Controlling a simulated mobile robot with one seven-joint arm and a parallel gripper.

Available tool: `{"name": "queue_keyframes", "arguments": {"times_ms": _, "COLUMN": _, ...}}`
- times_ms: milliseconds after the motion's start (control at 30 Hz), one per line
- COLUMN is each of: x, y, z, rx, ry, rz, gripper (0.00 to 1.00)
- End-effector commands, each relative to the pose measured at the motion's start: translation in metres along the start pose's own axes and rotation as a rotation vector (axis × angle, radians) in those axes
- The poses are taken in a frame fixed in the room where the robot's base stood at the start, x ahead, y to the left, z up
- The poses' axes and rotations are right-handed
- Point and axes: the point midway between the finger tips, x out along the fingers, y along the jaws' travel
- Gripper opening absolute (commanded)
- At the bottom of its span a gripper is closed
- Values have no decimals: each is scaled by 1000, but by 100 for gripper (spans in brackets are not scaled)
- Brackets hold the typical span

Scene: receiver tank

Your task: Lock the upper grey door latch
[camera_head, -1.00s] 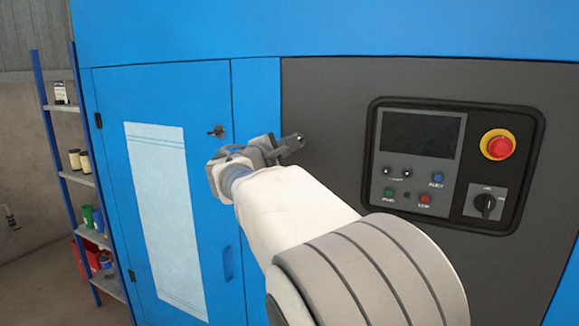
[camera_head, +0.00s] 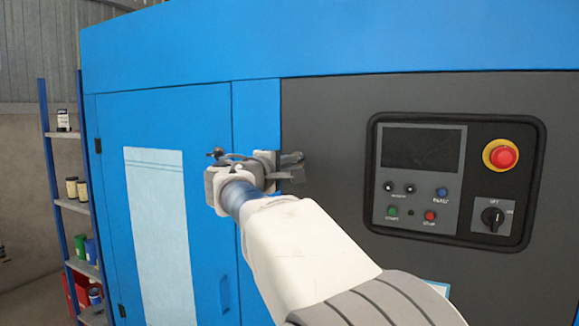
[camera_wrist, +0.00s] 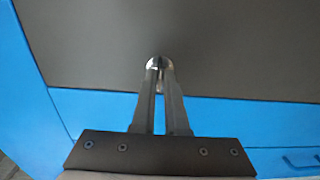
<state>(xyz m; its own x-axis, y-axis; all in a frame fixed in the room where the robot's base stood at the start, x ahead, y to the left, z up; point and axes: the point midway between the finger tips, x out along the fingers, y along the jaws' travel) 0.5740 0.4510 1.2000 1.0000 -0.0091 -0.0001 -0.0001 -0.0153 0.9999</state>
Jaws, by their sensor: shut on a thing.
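A round silver latch (camera_wrist: 160,63) on the dark grey door (camera_wrist: 200,35) shows at my fingertips in the wrist view, partly covered by them. My gripper (camera_wrist: 160,72) is shut on a small silver piece between its fingertips. I cannot tell whether this piece is a key or part of the latch. In the head view my gripper (camera_head: 292,160) is at the left edge of the grey door (camera_head: 325,230), and it hides the latch there. How the latch is turned cannot be seen.
The blue door (camera_head: 210,110) on the left has a small dark lock (camera_head: 215,152) just behind my wrist. A control panel (camera_head: 455,180) with a red emergency button (camera_head: 503,155) is on the right. A shelf rack (camera_head: 70,205) stands at the far left.

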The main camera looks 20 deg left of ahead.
Motion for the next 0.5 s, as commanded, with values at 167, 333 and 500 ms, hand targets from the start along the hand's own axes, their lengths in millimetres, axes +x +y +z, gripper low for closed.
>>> {"name": "queue_keyframes", "arguments": {"times_ms": 167, "x": 0, "y": 0, "z": 0, "rx": 2, "ry": 0, "rz": -1, "gripper": 0}}
{"name": "queue_keyframes", "arguments": {"times_ms": 333, "x": 0, "y": 0, "z": 0, "rx": 1, "ry": 1, "rz": 0, "gripper": 33}}
{"name": "queue_keyframes", "arguments": {"times_ms": 500, "x": 0, "y": 0, "z": 0, "rx": 0, "ry": 0, "rz": 0, "gripper": 41}}
